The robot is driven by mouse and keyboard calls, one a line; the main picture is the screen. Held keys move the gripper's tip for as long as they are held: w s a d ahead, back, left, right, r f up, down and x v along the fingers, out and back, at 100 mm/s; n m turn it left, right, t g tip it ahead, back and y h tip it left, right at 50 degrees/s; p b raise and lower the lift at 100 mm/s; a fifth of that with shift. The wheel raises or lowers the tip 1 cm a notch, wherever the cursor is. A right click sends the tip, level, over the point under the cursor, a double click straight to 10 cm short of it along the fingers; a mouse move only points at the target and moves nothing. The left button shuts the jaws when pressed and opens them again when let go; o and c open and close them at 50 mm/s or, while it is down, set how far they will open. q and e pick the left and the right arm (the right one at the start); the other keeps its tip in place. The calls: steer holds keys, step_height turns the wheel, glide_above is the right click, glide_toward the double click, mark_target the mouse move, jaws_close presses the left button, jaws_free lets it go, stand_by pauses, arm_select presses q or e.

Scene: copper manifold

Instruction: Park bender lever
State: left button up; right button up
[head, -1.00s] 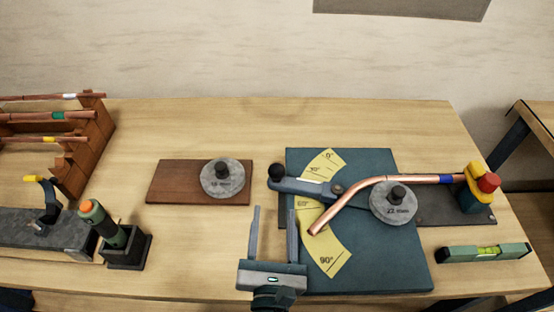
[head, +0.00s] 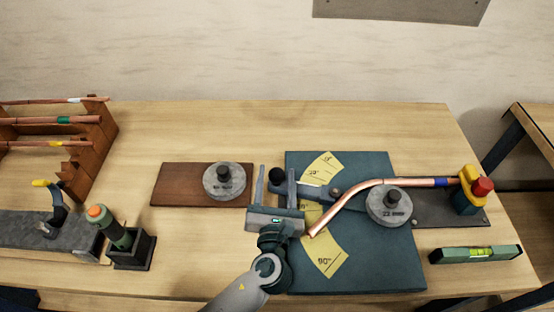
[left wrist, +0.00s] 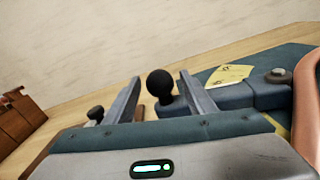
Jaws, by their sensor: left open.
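The bender lever (head: 312,191) is a blue-grey bar on the bender's dark teal base plate (head: 380,262), with a black ball knob (head: 277,176) at its left end. My left gripper (head: 275,185) is open, its fingers on either side of the knob in the head view. In the left wrist view the knob (left wrist: 160,84) stands between the two open fingers (left wrist: 160,98), and no grip shows. A bent copper tube (head: 345,200) runs past the round grey former (head: 389,205) to a yellow and red clamp (head: 471,189). My right gripper is not in view.
A yellow angle scale (head: 326,258) lies on the plate, partly hidden by my gripper. A wooden board (head: 180,185) with another grey former (head: 224,181) is to the left. A green level (head: 476,254) lies right, a tube rack (head: 88,150) far left. The table's back is clear.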

arm_select(q)
steer(key=shift+w+d+p, duration=0.1)
steer(key=shift+w+p, duration=0.3)
steer(key=shift+w, duration=1.95)
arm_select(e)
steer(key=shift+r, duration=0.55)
arm_select(q)
steer(key=shift+c, duration=0.5)
